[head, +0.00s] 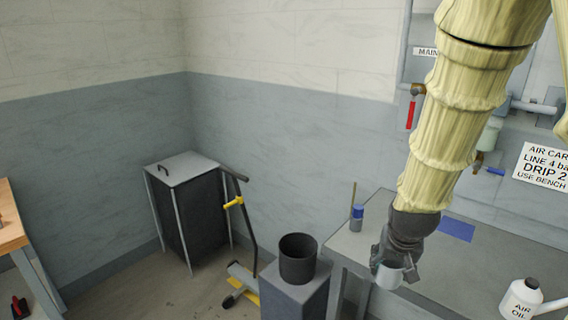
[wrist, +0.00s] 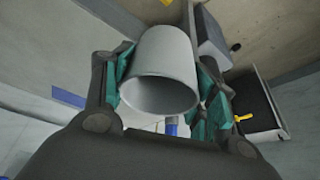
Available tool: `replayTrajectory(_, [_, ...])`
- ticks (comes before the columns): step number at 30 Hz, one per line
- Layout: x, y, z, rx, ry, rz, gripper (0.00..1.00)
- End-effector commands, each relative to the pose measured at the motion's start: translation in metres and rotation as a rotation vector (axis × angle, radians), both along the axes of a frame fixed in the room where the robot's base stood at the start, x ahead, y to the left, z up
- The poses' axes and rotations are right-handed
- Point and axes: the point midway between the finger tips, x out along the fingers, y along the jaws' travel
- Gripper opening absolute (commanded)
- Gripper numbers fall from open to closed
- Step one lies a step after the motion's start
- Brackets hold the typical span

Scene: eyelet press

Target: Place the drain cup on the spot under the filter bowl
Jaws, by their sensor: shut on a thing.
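The drain cup (head: 389,275) is a plain grey cup, held in my gripper (head: 393,262) near the bench's front left edge. In the wrist view the cup (wrist: 165,55) sits between the teal finger pads, its open mouth towards the camera. My gripper is shut on it. A blue patch (head: 456,230) lies on the bench, right of and behind the cup; its blue strip also shows in the wrist view (wrist: 68,97). The pale filter bowl (head: 490,134) hangs on the wall piping, with a brass, blue-handled drain valve (head: 479,160) beneath it. My arm hides part of the bench.
A blue-capped container (head: 357,218) stands on the grey bench (head: 349,246) left of my gripper. A white oil can (head: 520,300) is at the front right. A black bin (head: 298,259) tops a pedestal left of the bench. A red-handled valve (head: 410,112) is on the wall.

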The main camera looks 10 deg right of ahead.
Motion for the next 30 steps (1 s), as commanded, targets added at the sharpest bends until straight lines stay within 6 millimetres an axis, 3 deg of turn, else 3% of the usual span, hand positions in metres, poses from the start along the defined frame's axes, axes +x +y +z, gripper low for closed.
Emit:
replayTrajectory(8, [0.017, 0.021, -0.038, 0.002, 0.005, 0.084, 0.33])
replayTrajectory(18, [0.037, 0.067, -0.109, 0.001, 0.005, 0.239, 0.33])
replayTrajectory(30, [0.041, 0.131, -0.191, 0.000, 0.003, 0.400, 0.33])
